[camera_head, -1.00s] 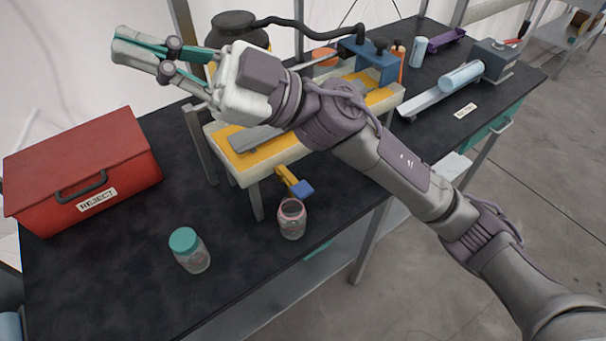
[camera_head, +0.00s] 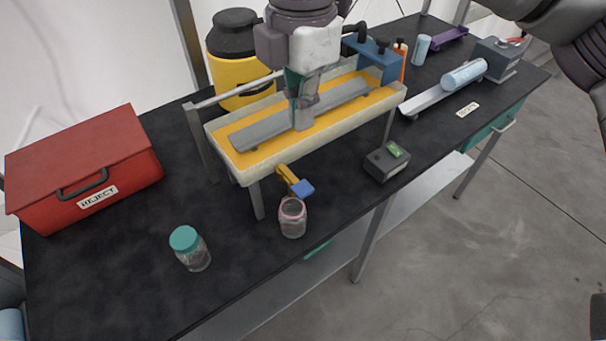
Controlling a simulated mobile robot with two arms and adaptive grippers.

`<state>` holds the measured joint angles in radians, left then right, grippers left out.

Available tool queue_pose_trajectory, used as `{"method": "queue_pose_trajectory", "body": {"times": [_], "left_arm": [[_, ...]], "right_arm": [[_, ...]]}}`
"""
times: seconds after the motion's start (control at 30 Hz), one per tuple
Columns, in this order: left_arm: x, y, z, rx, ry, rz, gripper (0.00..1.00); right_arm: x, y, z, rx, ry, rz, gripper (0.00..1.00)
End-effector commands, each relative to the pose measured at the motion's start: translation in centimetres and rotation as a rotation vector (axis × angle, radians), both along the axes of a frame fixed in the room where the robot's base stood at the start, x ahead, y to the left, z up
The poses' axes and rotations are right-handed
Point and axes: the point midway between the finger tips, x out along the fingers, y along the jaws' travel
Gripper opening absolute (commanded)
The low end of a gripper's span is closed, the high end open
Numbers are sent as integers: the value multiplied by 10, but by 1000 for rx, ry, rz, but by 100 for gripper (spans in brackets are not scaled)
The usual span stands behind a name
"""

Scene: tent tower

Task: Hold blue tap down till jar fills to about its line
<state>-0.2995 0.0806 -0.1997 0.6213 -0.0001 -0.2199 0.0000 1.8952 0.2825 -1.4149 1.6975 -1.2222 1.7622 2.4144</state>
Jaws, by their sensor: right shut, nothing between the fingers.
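The blue tap lever (camera_head: 302,187) sits on a yellow spout (camera_head: 287,174) at the front of the raised trough. The open glass jar (camera_head: 292,220) with a pinkish band near its mouth stands on the bench just below the tap. I cannot make out its fill level, and no stream shows. My right gripper (camera_head: 303,126) is shut and empty, pointing down over the trough, above and behind the tap and apart from it. I cannot tell whether its tips touch the grey bar there. My left gripper is not in view.
The trough (camera_head: 250,172) with yellow contents stands on legs. A teal-lidded jar (camera_head: 190,250) stands front left, near a red reject box (camera_head: 85,165). A small dark device (camera_head: 387,162) sits right of the tap. Bench in front of the jars is clear.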

Motion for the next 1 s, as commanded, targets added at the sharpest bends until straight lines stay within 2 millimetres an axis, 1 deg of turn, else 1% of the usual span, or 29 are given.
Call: {"method": "queue_pose_trajectory", "body": {"times": [0.33, 0.47, 0.57, 0.67, 0.9, 1.0], "left_arm": [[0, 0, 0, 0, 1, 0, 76], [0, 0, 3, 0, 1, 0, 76], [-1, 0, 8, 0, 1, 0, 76], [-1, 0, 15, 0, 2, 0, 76], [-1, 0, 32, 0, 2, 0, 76], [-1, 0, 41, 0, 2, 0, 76]], "right_arm": [[0, -1, 0, -6, -2, -5, 0], [0, -1, -7, -6, 0, -4, 0], [0, -1, -21, -8, 2, -3, 0], [-1, -1, -40, -7, 3, -2, 0], [-1, -2, -91, -7, 3, -3, 0], [-1, -1, -108, -7, 4, -2, 0]]}}
